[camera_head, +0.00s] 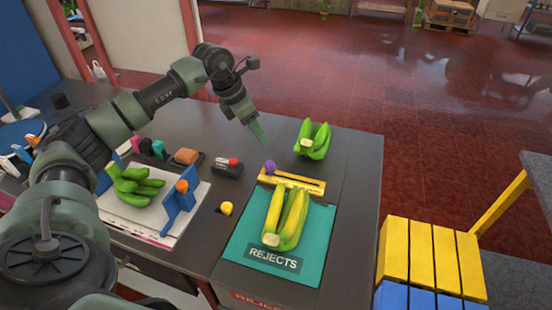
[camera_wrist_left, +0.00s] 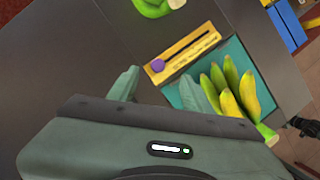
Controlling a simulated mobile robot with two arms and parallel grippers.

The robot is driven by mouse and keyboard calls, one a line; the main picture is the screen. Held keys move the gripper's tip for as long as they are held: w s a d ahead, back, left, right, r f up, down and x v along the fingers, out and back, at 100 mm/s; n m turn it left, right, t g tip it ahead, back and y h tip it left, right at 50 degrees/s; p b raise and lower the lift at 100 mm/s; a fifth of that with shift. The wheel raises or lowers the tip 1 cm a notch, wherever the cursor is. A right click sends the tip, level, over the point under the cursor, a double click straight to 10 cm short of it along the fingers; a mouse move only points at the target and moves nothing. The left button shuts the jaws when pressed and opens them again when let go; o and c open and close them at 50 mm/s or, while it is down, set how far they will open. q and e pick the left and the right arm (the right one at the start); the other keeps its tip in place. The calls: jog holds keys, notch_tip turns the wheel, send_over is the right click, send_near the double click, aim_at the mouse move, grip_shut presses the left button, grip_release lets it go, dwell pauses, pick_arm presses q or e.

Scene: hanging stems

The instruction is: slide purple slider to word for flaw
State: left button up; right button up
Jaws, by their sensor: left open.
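The purple slider (camera_head: 270,167) is a small knob at the left end of the yellow slider track (camera_head: 305,184), which has a dark slot. In the left wrist view the purple slider (camera_wrist_left: 158,66) also sits at one end of the yellow track (camera_wrist_left: 196,42). Marks along the track are too small to read. My left gripper (camera_head: 258,133) is open and empty, pointing down, above and behind the purple slider and apart from it. In the left wrist view the gripper's fingers (camera_wrist_left: 160,90) stand on the near side of the track. My right gripper is not in view.
A teal mat (camera_head: 240,247) labelled REJECTS holds yellow-green bananas (camera_head: 287,218) in front of the track. Green bananas (camera_head: 313,140) lie behind it. A yellow button (camera_head: 226,208) and a box with a red button (camera_head: 228,167) stand left.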

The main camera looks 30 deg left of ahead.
pick_arm(q)
jog(key=b, duration=0.4)
send_near(269, 164)
jog(key=x, duration=0.7)
jog(key=shift+w+d+f, duration=0.15)
jog(key=shift+w+f, duration=0.05)
jog(key=shift+f, duration=0.1)
jog(key=shift+w+f, duration=0.1)
jog(key=shift+f, duration=0.3)
grip_shut()
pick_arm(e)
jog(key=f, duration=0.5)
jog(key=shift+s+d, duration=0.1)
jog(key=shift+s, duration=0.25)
